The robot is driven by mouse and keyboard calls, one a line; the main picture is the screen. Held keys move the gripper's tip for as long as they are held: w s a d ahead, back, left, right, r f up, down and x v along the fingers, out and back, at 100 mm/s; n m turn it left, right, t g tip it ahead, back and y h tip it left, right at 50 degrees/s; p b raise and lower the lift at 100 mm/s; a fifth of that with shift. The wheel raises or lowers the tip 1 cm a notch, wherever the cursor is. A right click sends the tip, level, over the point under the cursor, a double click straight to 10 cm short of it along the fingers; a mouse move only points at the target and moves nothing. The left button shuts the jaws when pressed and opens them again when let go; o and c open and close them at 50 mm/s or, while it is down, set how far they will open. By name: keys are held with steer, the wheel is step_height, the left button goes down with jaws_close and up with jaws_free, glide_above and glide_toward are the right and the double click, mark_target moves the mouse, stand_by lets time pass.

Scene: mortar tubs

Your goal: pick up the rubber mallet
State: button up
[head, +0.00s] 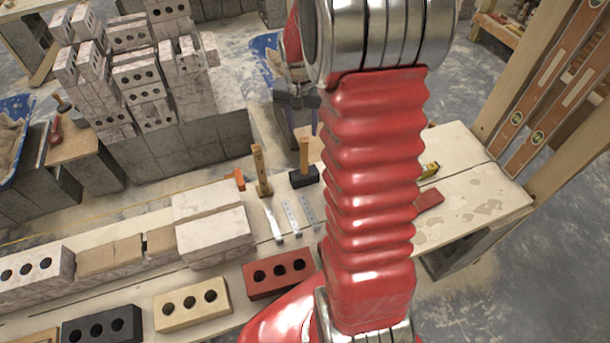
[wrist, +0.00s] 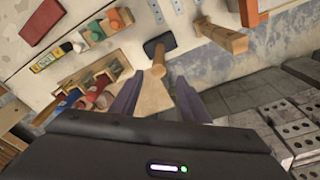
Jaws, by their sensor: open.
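The rubber mallet has a black block head (head: 304,176) resting on the pale bench, with its wooden handle (head: 305,154) pointing up. In the wrist view the black head (wrist: 158,46) lies beyond the fingertips, and the handle (wrist: 151,97) runs towards the camera between the two purple fingers. My gripper (wrist: 158,80) is open, with one finger on each side of the handle. Gaps show beside the handle, so it is not gripped. In the head view my gripper is above the mallet, partly hidden by my red arm.
Another upright wooden-handled tool (head: 262,170) stands just left of the mallet, near an orange piece (head: 240,180). Flat metal pieces (head: 291,217) lie in front. A red brick (head: 278,275) and pale blocks (head: 214,235) are nearer. Stacked bricks (head: 135,75) stand behind left.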

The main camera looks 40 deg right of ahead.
mark_target(305, 150)
steer(key=f, duration=0.6)
steer(key=shift+w+d+f, duration=0.1)
steer(key=shift+w+d, duration=0.15)
steer(key=shift+d, duration=0.05)
steer(key=shift+f, duration=0.1)
steer(key=shift+s+d+f, duration=0.1)
steer(key=shift+d+f, duration=0.05)
steer(key=shift+f, duration=2.35)
steer(key=shift+c, duration=0.3)
jaws_close()
